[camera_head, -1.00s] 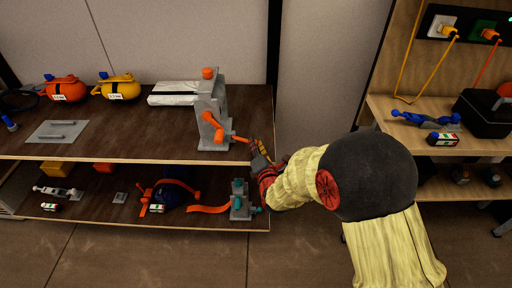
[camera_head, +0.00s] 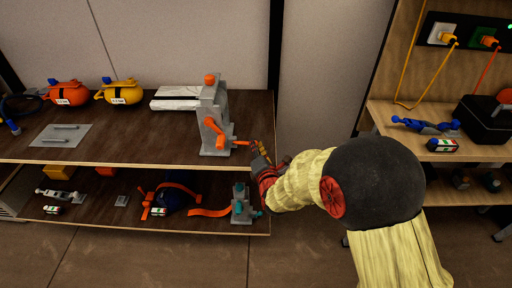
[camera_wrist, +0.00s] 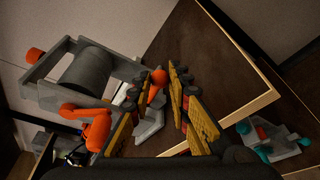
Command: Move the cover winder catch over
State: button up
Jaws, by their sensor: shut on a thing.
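The winder is a grey upright frame (camera_head: 222,106) at the right end of the upper shelf, with a pale roll (camera_head: 176,104) reaching left from it. An orange knob (camera_head: 210,78) sits on its top. An orange crank (camera_head: 217,131) is on its front, and a small orange lever (camera_head: 241,143), seemingly the catch, points right from its lower part. My gripper (camera_head: 256,148) is at the lever's right end. In the wrist view, the lever's round orange end (camera_wrist: 157,86) lies between the yellow-padded fingers of my gripper (camera_wrist: 160,74), which are closed on it. The lever's root is partly hidden by the left finger.
The upper shelf's edge (camera_head: 150,164) runs just below the winder. A grey and teal fitting (camera_head: 242,206) stands on the lower shelf beneath my gripper. A wooden bench with a black case (camera_head: 486,119) is at right.

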jog(key=shift+o, duration=0.2)
jog(key=shift+a+r+p, duration=0.3)
jog(key=shift+r, duration=0.3)
jog(key=shift+a+r+p, duration=0.25)
jog(key=shift+r+p, duration=0.05)
jog(key=shift+r, duration=0.35)
jog(key=shift+c, duration=0.2)
jog(key=shift+a, duration=0.15)
jog(key=shift+o, duration=0.2)
jog(key=shift+a+r+p, duration=0.45)
jog(key=shift+r, duration=0.2)
jog(key=shift+a+r, duration=0.2)
jog(key=shift+a, duration=0.15)
jog(key=shift+c, duration=0.2)
